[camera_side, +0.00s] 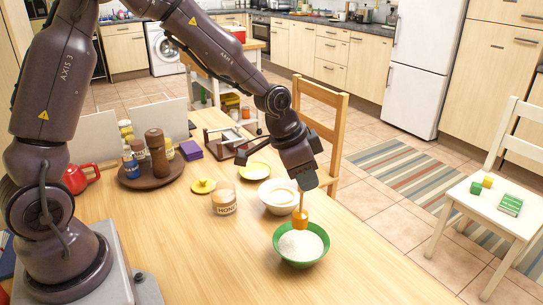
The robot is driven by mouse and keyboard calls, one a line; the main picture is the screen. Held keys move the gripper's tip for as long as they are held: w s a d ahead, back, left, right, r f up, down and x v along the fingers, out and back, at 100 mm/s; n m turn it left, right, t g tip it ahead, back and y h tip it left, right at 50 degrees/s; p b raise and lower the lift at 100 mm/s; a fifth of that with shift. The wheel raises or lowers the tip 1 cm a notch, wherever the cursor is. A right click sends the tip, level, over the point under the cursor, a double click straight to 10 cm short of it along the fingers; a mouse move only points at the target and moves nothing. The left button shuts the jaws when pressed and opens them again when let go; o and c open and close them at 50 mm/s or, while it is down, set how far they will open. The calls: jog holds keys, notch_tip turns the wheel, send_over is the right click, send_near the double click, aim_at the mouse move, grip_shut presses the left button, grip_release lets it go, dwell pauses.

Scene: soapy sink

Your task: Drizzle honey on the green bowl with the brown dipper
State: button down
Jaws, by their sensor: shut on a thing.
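The green bowl (301,259) stands on the wooden table and holds something white and grainy. My gripper (303,187) points down above it, shut on the dipper (300,217). The dipper hangs upright, its orange-brown head low over the back part of the green bowl. I cannot tell whether the head touches the white contents. The honey jar (224,203), labelled HONEY, stands open to the left on the table. A yellow lid with a knob (203,186) lies behind the jar.
A white bowl (277,203) stands close behind the green bowl. A yellow plate (255,171) is farther back. A brown round tray (151,174) with bottles, a red mug (77,179) and purple napkins (191,150) are at left. The table front is clear.

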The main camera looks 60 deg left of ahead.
jog(key=shift+d+r+m, duration=0.1)
jog(key=shift+d+m, duration=0.3)
jog(key=shift+d, duration=0.1)
jog(key=shift+m+h, duration=0.3)
jog(key=shift+f, duration=1)
dwell(5.3)
